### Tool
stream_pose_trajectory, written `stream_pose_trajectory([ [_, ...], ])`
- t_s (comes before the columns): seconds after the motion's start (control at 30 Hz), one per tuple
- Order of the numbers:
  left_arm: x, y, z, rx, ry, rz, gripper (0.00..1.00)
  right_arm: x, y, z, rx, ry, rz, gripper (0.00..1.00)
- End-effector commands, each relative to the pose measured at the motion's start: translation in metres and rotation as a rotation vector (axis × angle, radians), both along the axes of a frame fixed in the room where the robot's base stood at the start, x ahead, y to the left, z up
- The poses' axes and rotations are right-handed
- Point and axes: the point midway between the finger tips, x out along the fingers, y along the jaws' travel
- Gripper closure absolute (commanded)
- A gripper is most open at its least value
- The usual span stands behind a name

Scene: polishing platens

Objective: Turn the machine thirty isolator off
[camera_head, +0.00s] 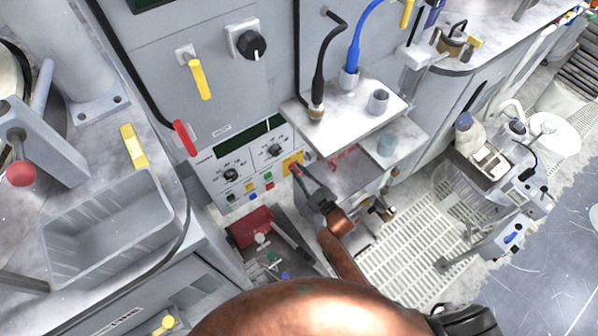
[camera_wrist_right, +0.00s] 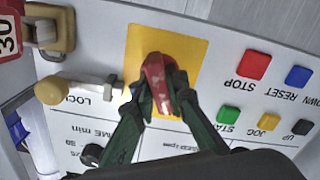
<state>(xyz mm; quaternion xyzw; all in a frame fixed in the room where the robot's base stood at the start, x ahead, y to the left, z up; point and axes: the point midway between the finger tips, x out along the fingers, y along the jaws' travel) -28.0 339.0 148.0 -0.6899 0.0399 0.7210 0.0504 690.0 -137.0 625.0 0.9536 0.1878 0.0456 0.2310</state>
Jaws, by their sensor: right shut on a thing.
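The isolator is a red handle (camera_wrist_right: 157,82) on a yellow plate (camera_wrist_right: 140,42) at the left of a white control panel in the right wrist view. In the head view the yellow plate (camera_head: 290,160) is at the right end of the lower panel, and the handle is partly hidden by my gripper. My right gripper (camera_wrist_right: 160,98) has its two dark green fingers closed on the red handle, one on each side. It also shows in the head view (camera_head: 301,173). A red tag marked 30 (camera_wrist_right: 8,32) is left of the plate. My left gripper is not in view.
A brass padlock (camera_wrist_right: 48,30) and a pale knob on a pin (camera_wrist_right: 60,91) sit close left of the plate. Coloured buttons, including a red STOP button (camera_wrist_right: 253,65), are to the right. A metal shelf (camera_head: 345,110) overhangs near my right gripper.

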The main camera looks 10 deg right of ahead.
Motion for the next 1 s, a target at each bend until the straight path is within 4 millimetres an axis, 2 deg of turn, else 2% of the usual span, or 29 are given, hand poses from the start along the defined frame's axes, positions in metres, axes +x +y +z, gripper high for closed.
stream_pose_trajectory([
  [0.23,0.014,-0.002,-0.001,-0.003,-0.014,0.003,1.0,-0.001,0.0,-0.002,-0.166,-0.065,0.0,1.0],
  [0.4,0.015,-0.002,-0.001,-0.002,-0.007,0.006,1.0,-0.001,0.0,-0.002,-0.24,-0.096,0.0,1.0],
  [0.73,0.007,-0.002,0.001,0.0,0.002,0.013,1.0,-0.001,0.0,-0.002,-0.301,-0.121,0.0,1.0],
  [1.0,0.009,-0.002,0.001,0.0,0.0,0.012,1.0,-0.001,0.0,-0.001,-0.305,-0.122,0.001,1.0],
])
